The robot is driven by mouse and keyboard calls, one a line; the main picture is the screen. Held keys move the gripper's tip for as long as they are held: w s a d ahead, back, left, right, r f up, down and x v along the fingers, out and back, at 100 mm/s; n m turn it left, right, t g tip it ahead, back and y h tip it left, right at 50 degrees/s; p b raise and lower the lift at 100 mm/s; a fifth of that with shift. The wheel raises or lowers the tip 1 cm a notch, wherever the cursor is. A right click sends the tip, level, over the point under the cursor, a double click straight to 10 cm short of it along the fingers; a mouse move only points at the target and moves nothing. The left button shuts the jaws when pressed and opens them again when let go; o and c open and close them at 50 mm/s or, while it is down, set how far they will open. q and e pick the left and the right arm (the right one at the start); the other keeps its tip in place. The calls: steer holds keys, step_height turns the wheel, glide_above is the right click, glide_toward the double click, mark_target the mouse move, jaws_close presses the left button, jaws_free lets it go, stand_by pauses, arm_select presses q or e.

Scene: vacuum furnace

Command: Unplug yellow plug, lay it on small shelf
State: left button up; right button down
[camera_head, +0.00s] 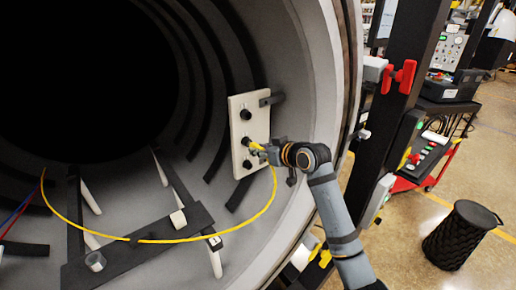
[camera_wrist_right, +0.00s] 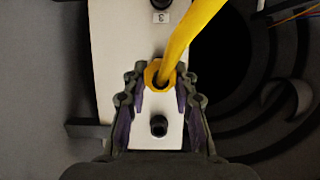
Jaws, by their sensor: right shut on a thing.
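The yellow plug (camera_wrist_right: 159,76) is between the fingers of my right gripper (camera_wrist_right: 158,98), which is shut on it. In the head view, the right gripper (camera_head: 265,150) is in front of the middle of the white panel (camera_head: 237,107) on the furnace wall, at the height of its middle socket. I cannot tell whether the plug is seated in that socket. The yellow cable (camera_head: 190,239) hangs from the plug in a loop to the left. My left gripper is out of view.
Black sockets (camera_head: 246,115) show above and below the plug on the panel. A dark plate (camera_head: 140,246) with small blocks lies low in the furnace. Red and blue cables (camera_head: 15,215) are at far left.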

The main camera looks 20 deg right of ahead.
steer(key=shift+s+d, duration=0.2)
steer(key=shift+s, duration=0.2)
steer(key=shift+s, duration=0.1)
steer(key=shift+s+d+p, duration=0.15)
steer(key=shift+s+d, duration=0.05)
steer(key=shift+s, duration=0.4)
steer(key=shift+s+d+p, duration=0.15)
steer(key=shift+s+d, duration=0.05)
steer(key=shift+s, duration=0.35)
